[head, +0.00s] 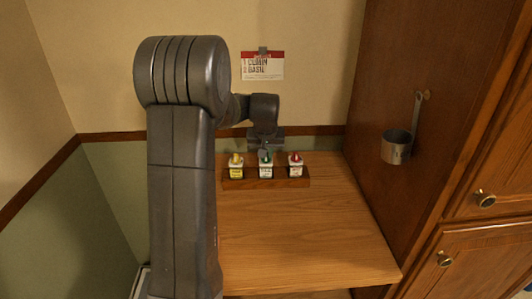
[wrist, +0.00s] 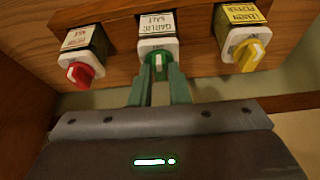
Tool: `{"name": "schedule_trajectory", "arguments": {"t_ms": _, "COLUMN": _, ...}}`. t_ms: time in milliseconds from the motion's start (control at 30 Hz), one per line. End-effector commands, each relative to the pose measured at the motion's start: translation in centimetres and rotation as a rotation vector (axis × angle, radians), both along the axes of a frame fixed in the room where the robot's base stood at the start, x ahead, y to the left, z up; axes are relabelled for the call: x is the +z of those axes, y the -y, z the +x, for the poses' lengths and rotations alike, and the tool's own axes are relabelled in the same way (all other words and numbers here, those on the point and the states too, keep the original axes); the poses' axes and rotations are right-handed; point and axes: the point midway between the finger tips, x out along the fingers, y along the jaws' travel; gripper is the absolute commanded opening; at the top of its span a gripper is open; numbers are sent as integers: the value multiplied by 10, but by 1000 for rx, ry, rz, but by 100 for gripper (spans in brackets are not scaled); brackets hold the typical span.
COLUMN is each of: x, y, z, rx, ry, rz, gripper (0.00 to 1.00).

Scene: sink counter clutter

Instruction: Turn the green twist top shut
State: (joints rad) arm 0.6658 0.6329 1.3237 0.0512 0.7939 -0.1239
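The green twist top (wrist: 158,66) sits on the middle spice jar (wrist: 157,44), labelled garlic salt, in the wrist view. A white mark on the green top runs up and down in that view. My gripper (wrist: 159,80) has one finger on each side of the green top, close against it. The frames do not show whether the fingers press on it. In the head view the middle jar (head: 266,170) stands upright in the rack, with my gripper (head: 265,151) right above it and partly hiding the green top.
A jar with a red top (wrist: 81,72) and a jar with a yellow top (wrist: 248,57) flank the middle one in a wooden rack (head: 283,183). A note (head: 263,68) hangs on the wall and a metal cup (head: 396,147) on the cabinet side. The counter (head: 300,235) in front is clear.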

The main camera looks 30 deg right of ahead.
Motion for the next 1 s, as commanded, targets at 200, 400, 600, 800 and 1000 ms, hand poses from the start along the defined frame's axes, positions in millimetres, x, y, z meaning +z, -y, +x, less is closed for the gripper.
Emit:
{"name": "schedule_trajectory", "arguments": {"t_ms": 200, "x": 0, "y": 0, "z": 0, "rx": 1, "ry": 0, "rz": 0, "gripper": 35}}
{"name": "schedule_trajectory", "arguments": {"t_ms": 400, "x": 2, "y": 0, "z": -1, "rx": 1, "ry": 0, "rz": 0, "gripper": 35}}
{"name": "schedule_trajectory", "arguments": {"t_ms": 600, "x": 23, "y": -5, "z": -8, "rx": 1, "ry": 3, "rz": -2, "gripper": 35}}
{"name": "schedule_trajectory", "arguments": {"t_ms": 800, "x": 65, "y": -14, "z": -22, "rx": 1, "ry": 5, "rz": -4, "gripper": 35}}
{"name": "schedule_trajectory", "arguments": {"t_ms": 1000, "x": 103, "y": -23, "z": -36, "rx": 1, "ry": 3, "rz": -2, "gripper": 35}}
